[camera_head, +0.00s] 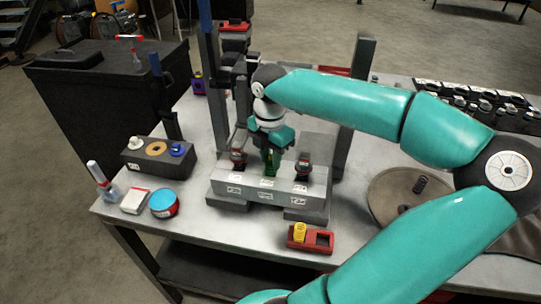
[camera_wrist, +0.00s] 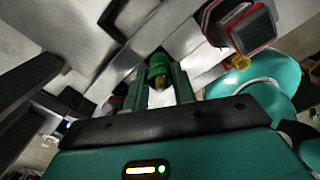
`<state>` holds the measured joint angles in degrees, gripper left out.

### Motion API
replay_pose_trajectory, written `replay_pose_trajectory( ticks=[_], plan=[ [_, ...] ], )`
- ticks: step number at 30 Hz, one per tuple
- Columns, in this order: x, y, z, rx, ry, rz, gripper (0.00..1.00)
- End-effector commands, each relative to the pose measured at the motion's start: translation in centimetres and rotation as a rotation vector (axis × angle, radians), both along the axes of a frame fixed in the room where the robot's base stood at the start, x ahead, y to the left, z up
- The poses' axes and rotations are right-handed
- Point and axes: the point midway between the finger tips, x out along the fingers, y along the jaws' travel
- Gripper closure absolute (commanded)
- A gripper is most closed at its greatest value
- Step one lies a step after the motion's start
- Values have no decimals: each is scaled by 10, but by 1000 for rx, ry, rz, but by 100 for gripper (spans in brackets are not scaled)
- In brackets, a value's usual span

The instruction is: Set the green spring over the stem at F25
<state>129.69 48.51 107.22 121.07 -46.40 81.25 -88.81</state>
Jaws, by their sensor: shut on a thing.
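The green spring (camera_wrist: 158,66) is between my gripper's two fingers in the wrist view. It also shows as a small dark green piece (camera_head: 269,165) under my gripper in the head view. My gripper (camera_head: 270,150) is shut on it and points down over the middle of the grey block (camera_head: 262,203). A small brass-coloured piece (camera_wrist: 161,83) shows beside the spring in the wrist view. The stem at F25 is not clearly seen, and the block's labels are too small to read. I cannot tell whether the spring touches the block.
Dark fittings stand on the block left (camera_head: 238,157) and right (camera_head: 303,167) of my gripper. A red tray (camera_head: 292,243) with a yellow spring (camera_head: 299,231) lies in front. A dark holder (camera_head: 133,163) and a blue-lidded tin (camera_head: 163,203) are at left. Tall posts (camera_head: 352,100) stand behind.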

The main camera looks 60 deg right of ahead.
Motion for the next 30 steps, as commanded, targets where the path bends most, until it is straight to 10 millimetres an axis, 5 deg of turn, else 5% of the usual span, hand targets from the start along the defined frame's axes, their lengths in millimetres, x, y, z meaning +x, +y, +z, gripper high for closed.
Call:
replay_pose_trajectory(
  ticks=[20,21,24,30],
  plan=[
    [0,0,-11,0,0,0,97],
    [0,0,-11,0,0,0,68],
    [0,0,-11,0,0,0,49],
    [0,0,-11,0,0,0,49]
  ],
)
